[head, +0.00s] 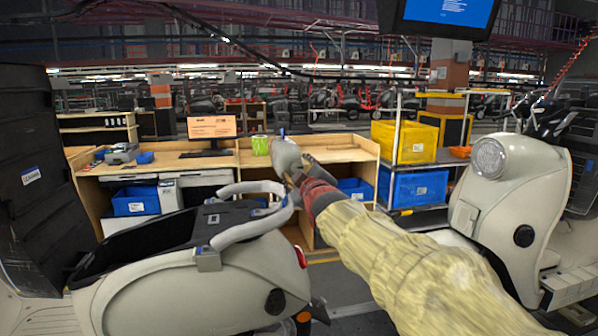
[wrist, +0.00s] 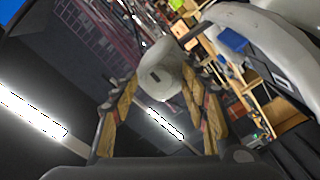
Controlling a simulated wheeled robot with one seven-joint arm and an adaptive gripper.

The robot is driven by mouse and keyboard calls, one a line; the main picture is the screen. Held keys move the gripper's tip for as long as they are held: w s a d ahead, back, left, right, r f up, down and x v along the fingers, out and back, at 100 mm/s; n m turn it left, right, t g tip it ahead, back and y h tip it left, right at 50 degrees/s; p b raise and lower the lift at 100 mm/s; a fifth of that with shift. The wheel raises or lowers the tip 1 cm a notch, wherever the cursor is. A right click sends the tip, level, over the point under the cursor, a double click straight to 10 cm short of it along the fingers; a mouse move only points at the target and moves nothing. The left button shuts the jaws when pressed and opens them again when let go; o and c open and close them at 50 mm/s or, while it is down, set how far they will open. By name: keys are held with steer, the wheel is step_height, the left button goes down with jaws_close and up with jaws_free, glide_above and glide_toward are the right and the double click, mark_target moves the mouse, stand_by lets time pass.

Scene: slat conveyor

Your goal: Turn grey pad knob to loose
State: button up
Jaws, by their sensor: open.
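A rounded grey pad (head: 287,154) shows in the head view above the rear of the near scooter, with a small blue piece at its top. In the wrist view the grey pad (wrist: 160,68) shows between and beyond my fingers, with a small dark slot on its face. I cannot make out a separate knob. My gripper (head: 302,172) is at the pad's right side in the head view, partly overlapping it. In the wrist view my gripper (wrist: 157,88) has its two tan fingers spread apart on either side of the pad. I cannot tell whether they touch it.
The near scooter's grey grab rail (head: 240,228) curves close below my gripper. Another cream scooter (head: 510,205) stands at the right. A dark panel (head: 35,165) stands at the left. A wooden workbench (head: 225,162) and yellow (head: 412,141) and blue bins (head: 420,188) are behind.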

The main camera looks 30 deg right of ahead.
steer(key=v, duration=1.2)
stand_by(0.3)
steer(key=s+a+f+m+g+y, duration=0.1)
steer(key=s+f+m+g, duration=0.2)
steer(key=f, duration=0.6)
steer(key=s+f+m+g, duration=0.3)
steer(key=s+f+g, duration=0.1)
steer(key=f, duration=0.4)
steer(key=s+a+f+g+y+p, duration=0.2)
steer(key=s+a+f+p, duration=0.1)
steer(key=s+a, duration=0.4)
steer(key=s+a+f+m+g+y+p, duration=0.1)
steer(key=s+a+f+g+y+p, duration=0.1)
steer(key=s+a, duration=0.6)
steer(key=shift+s+f+g+p, duration=0.55)
steer(key=shift+s+f, duration=0.55)
steer(key=shift+s, duration=0.9)
